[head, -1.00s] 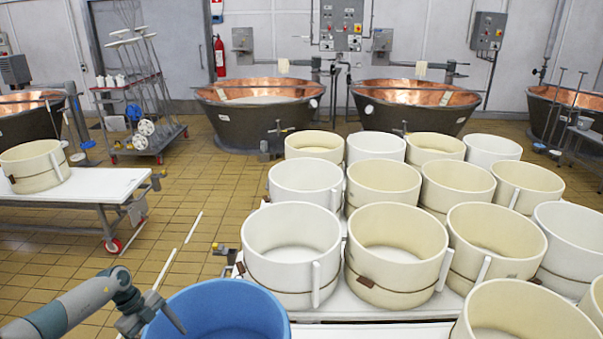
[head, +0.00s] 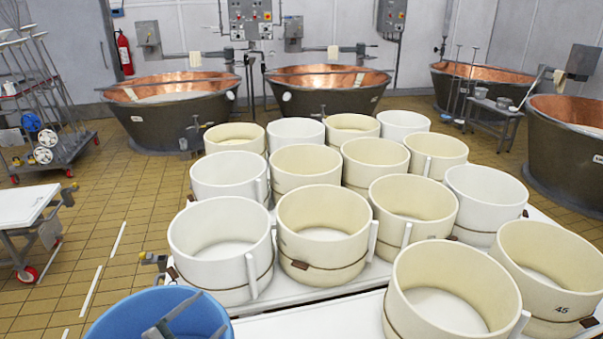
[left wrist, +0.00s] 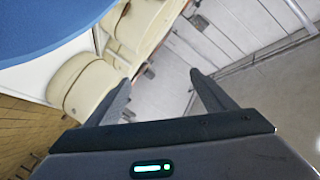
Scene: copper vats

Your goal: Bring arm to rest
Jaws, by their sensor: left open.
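My left gripper (head: 181,310) shows at the bottom left of the head view, in front of or over the blue tub (head: 115,318); I cannot tell its height above the tub. Its two fingers are apart with nothing between them. In the left wrist view the same gripper (left wrist: 160,80) is open and empty, and part of the blue tub (left wrist: 40,25) fills the top left corner. The rest of my left arm is below the head view. My right arm and gripper are not in view.
Several cream and white round moulds (head: 322,235) stand close together on white tables right of the tub. Copper vats (head: 170,105) line the back wall. A white trolley table (head: 25,205) stands at the left. Tiled floor (head: 130,225) is open between it and the moulds.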

